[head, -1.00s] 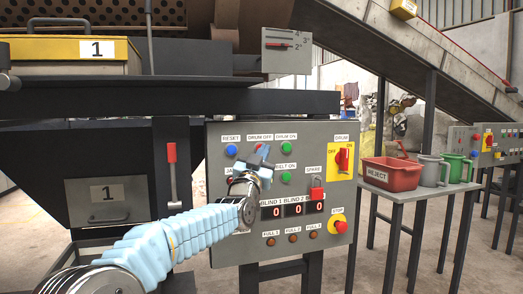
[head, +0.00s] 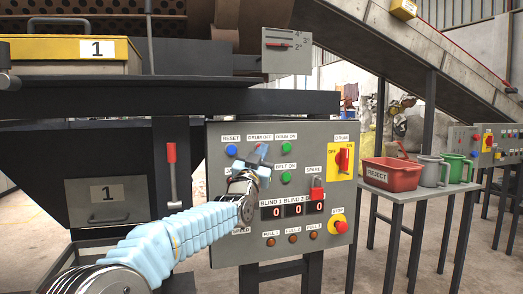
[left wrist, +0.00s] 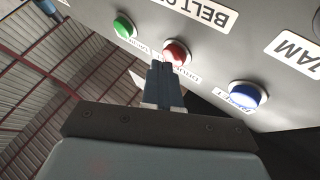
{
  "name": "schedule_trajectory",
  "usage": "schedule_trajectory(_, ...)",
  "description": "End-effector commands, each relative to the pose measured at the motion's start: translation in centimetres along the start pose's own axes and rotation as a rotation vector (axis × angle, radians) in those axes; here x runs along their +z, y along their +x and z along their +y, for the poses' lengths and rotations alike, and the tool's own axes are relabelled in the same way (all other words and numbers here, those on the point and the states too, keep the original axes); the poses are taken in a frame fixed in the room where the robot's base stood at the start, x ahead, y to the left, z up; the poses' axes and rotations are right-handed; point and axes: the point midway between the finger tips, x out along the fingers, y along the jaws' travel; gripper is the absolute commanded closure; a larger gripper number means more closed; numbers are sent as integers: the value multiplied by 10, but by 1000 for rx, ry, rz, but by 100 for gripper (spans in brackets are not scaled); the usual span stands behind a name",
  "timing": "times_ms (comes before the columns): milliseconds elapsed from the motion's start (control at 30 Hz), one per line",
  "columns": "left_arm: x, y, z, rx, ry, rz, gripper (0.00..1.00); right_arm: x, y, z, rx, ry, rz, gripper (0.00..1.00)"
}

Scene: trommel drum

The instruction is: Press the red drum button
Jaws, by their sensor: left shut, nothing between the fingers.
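The red drum button (left wrist: 177,52) is on the grey control panel (head: 225,255), in the row between a blue button and a green one. In the head view my left gripper (head: 262,152) is at the panel just below the DRUM OFF label and covers most of this button. In the left wrist view the fingers of my left gripper (left wrist: 161,70) are shut and empty, with their tips at the near edge of the red button. I cannot tell whether they touch it. My right gripper is not in view.
The blue RESET button (head: 231,150) and the green DRUM ON button (head: 285,149) flank the red one. A green BELT ON button (head: 286,176) is below. A yellow-backed DRUM switch (head: 342,159) and a red STOP button (head: 340,226) are to the right. A dark ledge (head: 180,103) runs above.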

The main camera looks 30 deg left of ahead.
Motion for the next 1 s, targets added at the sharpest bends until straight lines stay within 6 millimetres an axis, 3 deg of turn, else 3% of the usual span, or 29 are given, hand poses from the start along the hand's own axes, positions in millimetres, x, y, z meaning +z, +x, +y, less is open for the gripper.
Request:
schedule_trajectory(733, 3, 4, -3, 0, 0, 0, 100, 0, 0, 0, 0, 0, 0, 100)
schedule_trajectory(1000, 0, -4, 3, 0, -2, 1, 100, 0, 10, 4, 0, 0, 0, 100)
